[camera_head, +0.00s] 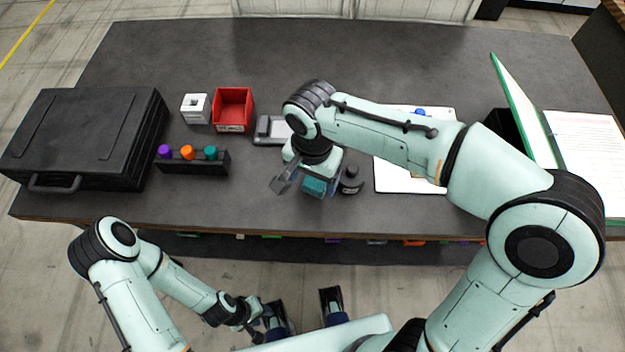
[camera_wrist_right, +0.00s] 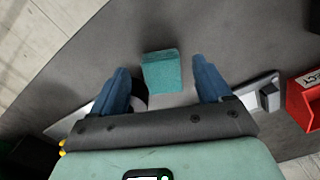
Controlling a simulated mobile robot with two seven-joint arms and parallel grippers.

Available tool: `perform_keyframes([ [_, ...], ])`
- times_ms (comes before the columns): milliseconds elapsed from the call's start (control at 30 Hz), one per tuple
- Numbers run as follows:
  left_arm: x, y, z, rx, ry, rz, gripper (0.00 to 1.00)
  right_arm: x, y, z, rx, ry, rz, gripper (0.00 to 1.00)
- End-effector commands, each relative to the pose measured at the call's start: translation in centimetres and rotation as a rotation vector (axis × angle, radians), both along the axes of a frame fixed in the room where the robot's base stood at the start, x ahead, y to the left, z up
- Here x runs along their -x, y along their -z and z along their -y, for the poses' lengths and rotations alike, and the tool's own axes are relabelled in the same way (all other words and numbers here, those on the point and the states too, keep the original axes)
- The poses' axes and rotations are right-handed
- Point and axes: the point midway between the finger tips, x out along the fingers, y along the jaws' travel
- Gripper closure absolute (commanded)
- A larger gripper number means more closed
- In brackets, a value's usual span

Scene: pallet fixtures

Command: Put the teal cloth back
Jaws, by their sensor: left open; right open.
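The teal cloth (camera_head: 314,187) is a small folded block on the dark table near its front edge. It also shows in the right wrist view (camera_wrist_right: 162,70), between the two blue fingers and apart from both. My right gripper (camera_head: 303,181) is open over the cloth, pointing down; part of it is hidden by my right arm in the head view. Its spread fingers show in the right wrist view (camera_wrist_right: 164,84). My left gripper (camera_head: 304,306) is open and empty in front of the table, below its edge.
A black round item (camera_head: 350,181) stands close right of the cloth. A grey device (camera_head: 268,131) lies behind. A rack (camera_head: 194,164) with coloured knobs, red bin (camera_head: 233,110), white block (camera_head: 196,108) and black case (camera_head: 80,140) are left. A white board (camera_head: 395,178) and open binder (camera_head: 520,105) are right.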

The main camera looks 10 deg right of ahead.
Motion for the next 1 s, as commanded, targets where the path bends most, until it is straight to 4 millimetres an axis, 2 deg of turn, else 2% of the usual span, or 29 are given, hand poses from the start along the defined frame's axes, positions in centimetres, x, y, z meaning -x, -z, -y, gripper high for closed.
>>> perform_keyframes([
  [33, -0.1, -0.4, 0.0, 0.001, 0.000, 0.002, 0.57, -0.1, -1.5, 0.0, -0.003, 0.000, 0.006, 0.22],
  [200, -0.4, -1.1, 0.0, 0.000, 0.000, 0.004, 0.57, -0.1, -5.2, 0.0, -0.003, 0.000, 0.005, 0.22],
  [400, -0.6, -1.7, 0.0, 0.000, 0.000, 0.007, 0.57, -0.1, -8.3, 0.0, -0.003, -0.001, 0.003, 0.22],
  [600, -0.7, -1.9, 0.0, 0.000, 0.000, 0.008, 0.57, 0.0, -9.2, 0.0, -0.001, 0.000, 0.001, 0.22],
  [1000, -0.6, -1.8, 0.0, 0.000, 0.000, 0.008, 0.57, 0.0, -9.2, 0.0, -0.001, 0.000, 0.001, 0.22],
])
